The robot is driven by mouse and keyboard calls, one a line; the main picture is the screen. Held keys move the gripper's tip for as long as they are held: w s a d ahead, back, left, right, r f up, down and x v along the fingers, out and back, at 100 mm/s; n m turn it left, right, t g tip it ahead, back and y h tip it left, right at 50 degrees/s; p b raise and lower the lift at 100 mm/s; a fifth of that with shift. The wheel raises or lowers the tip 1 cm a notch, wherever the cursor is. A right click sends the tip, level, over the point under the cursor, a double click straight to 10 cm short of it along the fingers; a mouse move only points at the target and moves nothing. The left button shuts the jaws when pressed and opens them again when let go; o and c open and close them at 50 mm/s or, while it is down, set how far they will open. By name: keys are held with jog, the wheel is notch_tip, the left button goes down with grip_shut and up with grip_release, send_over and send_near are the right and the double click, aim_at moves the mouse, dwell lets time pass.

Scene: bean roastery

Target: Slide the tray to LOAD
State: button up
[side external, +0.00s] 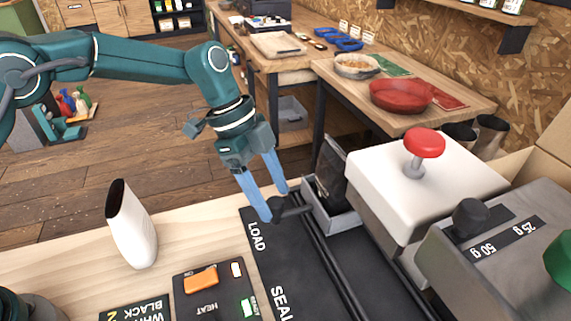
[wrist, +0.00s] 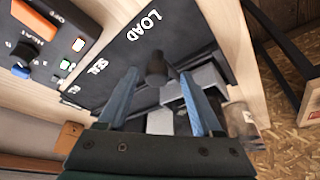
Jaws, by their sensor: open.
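The grey tray (side external: 335,222) sits at the far end of the dark rails, holding a black bag (side external: 331,172). A dark handle with a round knob (side external: 276,207) sticks out from it on the left, near the white LOAD label (side external: 257,237). My gripper (side external: 276,203) is open, its blue fingers reaching down around the knob. In the wrist view the knob (wrist: 157,68) shows between the open fingertips, with the LOAD label (wrist: 145,25) beyond it. Part of the grey tray (wrist: 207,76) is hidden behind a finger. I cannot tell whether the fingers touch the knob.
A white sealing block with a red knob (side external: 424,143) stands right of the rails. The SEAL label (side external: 282,303) is nearer along the track. A white vessel (side external: 131,225) and a HEAT switch panel (side external: 211,290) stand left. A bench with a red bowl (side external: 400,95) is behind.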

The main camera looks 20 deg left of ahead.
jog(key=shift+v, duration=2.6)
jog(key=shift+a, duration=0.1)
jog(key=s+a+r+n+t+y, duration=0.1)
jog(key=s+a+r+n+t, duration=0.1)
jog(key=s+a+r, duration=0.3)
jog(key=s+a+r+n+t, duration=0.2)
jog(key=s+a+r+n, duration=0.1)
jog(key=r, duration=0.4)
jog(key=s+a+f+n+y, duration=0.1)
jog(key=s+a+f+n, duration=0.2)
jog(key=s+n, duration=0.2)
jog(key=s+a+f+n+t+y, duration=0.1)
jog(key=s+a+f+n+y, duration=0.1)
jog(key=s+a+f+n, duration=0.2)
jog(key=s+n, duration=0.2)
jog(key=n, duration=0.2)
jog(key=shift+s+f+t, duration=0.25)
jog(key=shift+s+t, duration=0.05)
